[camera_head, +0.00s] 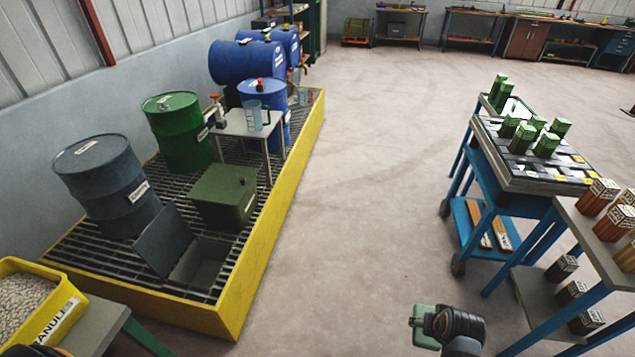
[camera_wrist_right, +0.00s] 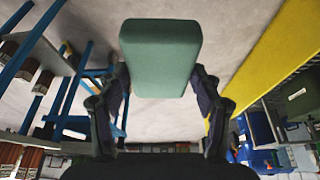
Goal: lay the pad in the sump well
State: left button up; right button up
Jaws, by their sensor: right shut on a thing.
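The pad is a green block with rounded edges, held between the two fingers of my right gripper (camera_wrist_right: 160,90) in the right wrist view. The pad (camera_wrist_right: 160,52) also shows at the bottom of the head view (camera_head: 421,332), above the bare floor. The sump well (camera_head: 198,264) is a square opening in the grating at the near end of the yellow bunded platform, left of the pad and well apart from it. Its dark hatch plate (camera_head: 164,240) stands tilted up at the opening's left side. The well's bottom is hard to make out. My left gripper is not in view.
The yellow platform wall (camera_head: 262,232) rims the grating. A dark green box (camera_head: 224,196) stands just behind the well, and a grey drum (camera_head: 103,186) to its left. A yellow granules bin (camera_head: 42,313) is at lower left. Blue trolleys (camera_head: 498,187) stand right; floor between is clear.

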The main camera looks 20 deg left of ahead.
aim_at(204, 286)
jog(key=i, duration=2.45)
jog(key=u, duration=4.2)
jog(key=i+l, duration=0.1)
jog(key=i, duration=0.35)
